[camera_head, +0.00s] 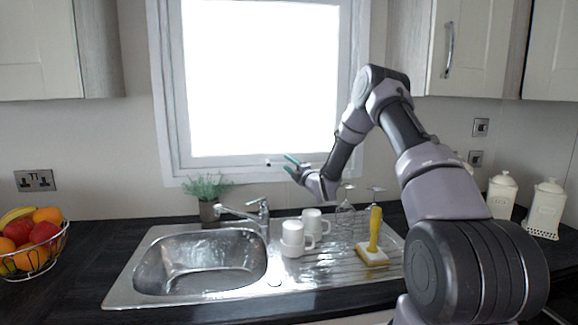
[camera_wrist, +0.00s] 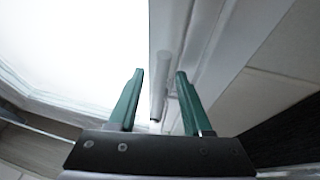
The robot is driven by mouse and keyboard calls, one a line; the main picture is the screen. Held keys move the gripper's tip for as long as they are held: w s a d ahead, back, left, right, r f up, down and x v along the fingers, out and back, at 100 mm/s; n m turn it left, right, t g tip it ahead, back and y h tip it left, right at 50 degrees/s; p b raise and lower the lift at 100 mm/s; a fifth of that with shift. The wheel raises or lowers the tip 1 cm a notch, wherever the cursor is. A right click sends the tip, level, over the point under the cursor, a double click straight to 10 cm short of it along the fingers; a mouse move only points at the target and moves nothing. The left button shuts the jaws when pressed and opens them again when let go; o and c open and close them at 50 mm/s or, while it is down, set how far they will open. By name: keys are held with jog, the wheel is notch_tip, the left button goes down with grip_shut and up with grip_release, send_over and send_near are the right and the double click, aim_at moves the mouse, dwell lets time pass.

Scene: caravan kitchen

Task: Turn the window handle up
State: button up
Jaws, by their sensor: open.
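The window (camera_head: 262,80) is a bright pane in a white frame above the sink. Its pale handle (camera_wrist: 160,85) shows in the wrist view as a slim bar along the frame, between my two green fingers. In the head view the handle (camera_head: 275,163) is small, on the bottom rail of the frame, lying roughly level and partly hidden by my fingers. My gripper (camera_head: 288,164) is open at the bottom rail. In the wrist view my gripper (camera_wrist: 160,73) has a finger on each side of the handle, with visible gaps. I cannot tell whether either finger touches it.
Below my arm are a tap (camera_head: 262,215), white mugs (camera_head: 294,236), upturned glasses (camera_head: 345,215) and a yellow-handled brush (camera_head: 375,240) by the sink (camera_head: 200,262). A potted plant (camera_head: 208,195) stands left under the window. Wall cupboards (camera_head: 465,50) flank the window.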

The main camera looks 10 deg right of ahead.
grip_shut()
dwell(1.4)
